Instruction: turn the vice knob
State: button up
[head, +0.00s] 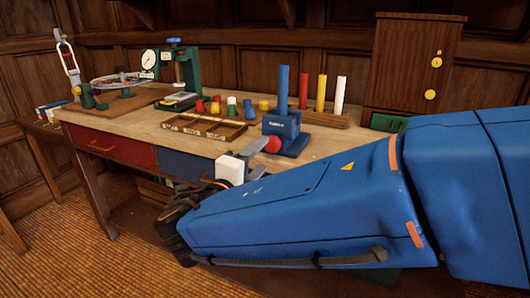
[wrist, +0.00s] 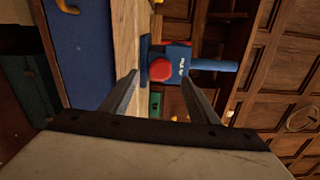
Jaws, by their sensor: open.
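The vice (head: 284,125) is blue and stands near the front edge of the workbench. Its red round knob (head: 273,145) faces the front and is partly hidden by my gripper (head: 257,150) in the head view. The wrist view is turned on its side. There the vice (wrist: 179,53) lies straight ahead and the knob (wrist: 161,70) shows between my two fingertips (wrist: 160,77), nearer the left finger. My gripper is open with nothing in it. The fingers appear short of the knob, and I see no contact.
On the workbench (head: 130,129) stand a tray (head: 205,128), several coloured pieces (head: 232,106), a green dial stand (head: 188,70) and a rack of coloured rods (head: 321,93). A wooden cabinet (head: 413,60) stands behind. Bare wood shows left of the vice.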

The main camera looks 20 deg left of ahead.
jog(key=s, duration=1.2)
jog(key=shift+a, duration=0.45)
jog(key=w+d+f+m+g+h, duration=0.2)
jog(key=w+d+m+g, duration=0.3)
jog(key=d, duration=0.6)
jog(key=w+d+f+m+g+h, duration=0.1)
jog(key=w+d+f+m, duration=0.2)
jog(key=d+m, duration=0.65)
jog(key=w+d+f+m+g+h, duration=0.2)
jog(key=w+d+m+g, duration=0.25)
jog(key=d, duration=0.75)
jog(key=s+d+f+m+g+y, duration=0.1)
jog(key=s+d+m, duration=0.4)
jog(key=m, duration=0.6)
jog(key=s+d+f+m+y, duration=0.3)
jog(key=s+d+f+m, duration=0.2)
jog(key=m, duration=0.6)
jog(key=s+d+f+m+g+y, duration=0.1)
jog(key=s+d+f+m+y, duration=0.1)
jog(key=s+d+m, duration=0.3)
jog(key=d+f+m, duration=0.1)
jog(key=d+m, duration=0.3)
jog(key=m, duration=0.2)
jog(key=shift+f+g+y, duration=0.15)
jog(key=shift+g+y, duration=0.15)
jog(key=shift+g, duration=0.05)
